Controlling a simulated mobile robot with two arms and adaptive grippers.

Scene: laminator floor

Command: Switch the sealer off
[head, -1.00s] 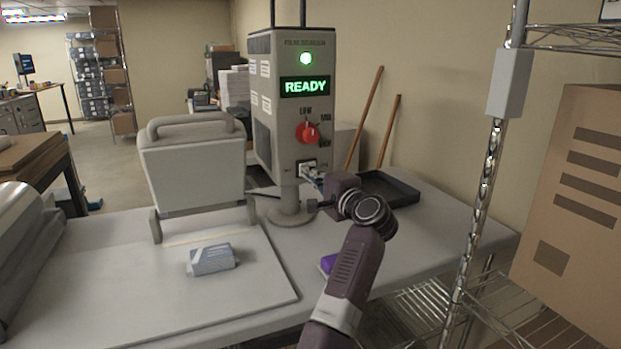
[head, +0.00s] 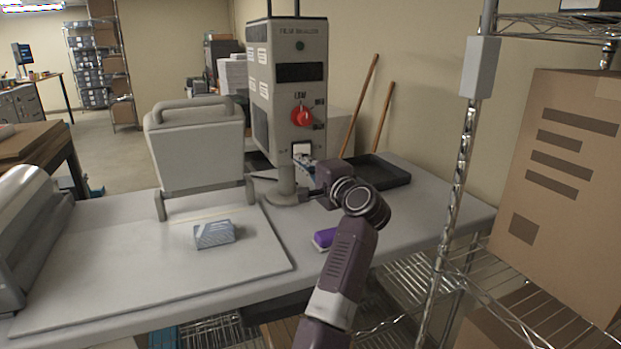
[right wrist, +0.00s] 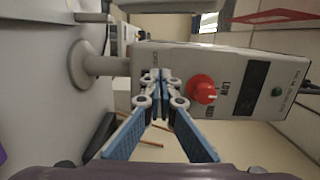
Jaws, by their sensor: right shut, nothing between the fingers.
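The sealer (head: 287,90) is a grey upright box on a round post, standing at the back of the table. Its display (head: 301,72) is blank and its lamp (head: 303,45) is dark. A red knob (head: 301,116) sits below the display and also shows in the right wrist view (right wrist: 202,89). A switch in a white plate (head: 301,149) is low on the front. My right gripper (head: 304,160) is shut and empty, its fingertips at this switch; in the right wrist view the fingertips (right wrist: 160,80) cover most of it. My left gripper is out of view.
A hinged grey press lid (head: 200,150) stands left of the sealer, with a wrapped block (head: 214,235) before it. A black tray (head: 376,172) lies to the right, a purple item (head: 324,238) in front. A wire rack (head: 459,180) with a carton (head: 567,190) bounds the right side.

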